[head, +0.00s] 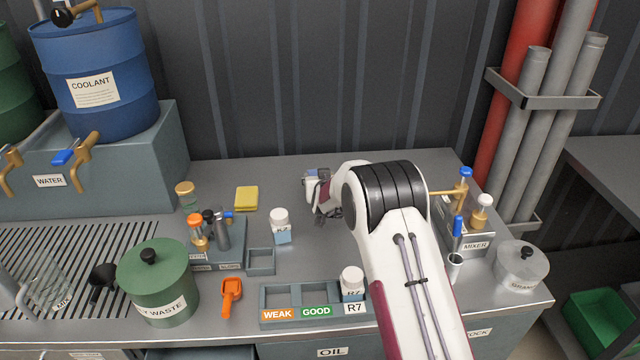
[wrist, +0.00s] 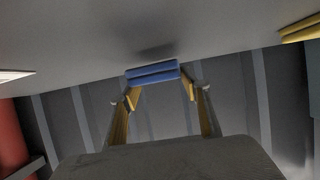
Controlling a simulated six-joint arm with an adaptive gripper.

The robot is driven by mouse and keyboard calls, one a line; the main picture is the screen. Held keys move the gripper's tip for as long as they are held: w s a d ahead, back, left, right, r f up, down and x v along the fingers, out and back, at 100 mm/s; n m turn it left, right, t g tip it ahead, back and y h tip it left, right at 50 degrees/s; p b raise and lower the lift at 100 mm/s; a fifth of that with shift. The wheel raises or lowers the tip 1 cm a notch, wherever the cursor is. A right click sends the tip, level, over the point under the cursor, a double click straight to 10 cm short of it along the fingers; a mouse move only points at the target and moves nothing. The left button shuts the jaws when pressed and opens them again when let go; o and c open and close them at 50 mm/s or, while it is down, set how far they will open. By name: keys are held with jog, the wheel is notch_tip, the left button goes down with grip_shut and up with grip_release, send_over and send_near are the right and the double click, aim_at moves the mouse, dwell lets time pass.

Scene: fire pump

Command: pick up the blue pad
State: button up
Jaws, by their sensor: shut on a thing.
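The blue pad (wrist: 152,75) shows in the wrist view between the two yellow-tipped fingers of my gripper (wrist: 155,88). The gripper is shut on it, with a fingertip at each end of the pad. A dark shadow lies on the grey bench top just past the pad; I cannot tell whether the pad touches the bench. In the head view my gripper (head: 323,207) is low over the back middle of the bench, partly hidden by my arm. I cannot make out the blue pad in that view.
A yellow pad (head: 246,198) lies to the left on the bench (head: 350,258). A white bottle (head: 280,226) stands between it and my gripper. A labelled tray (head: 275,300) and a second bottle (head: 352,282) are in front. The mixer (head: 472,232) is at right; the corrugated wall is behind.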

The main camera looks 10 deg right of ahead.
jog(key=shift+r, duration=3.95)
jog(key=shift+s+d, duration=0.1)
jog(key=shift+s, duration=0.05)
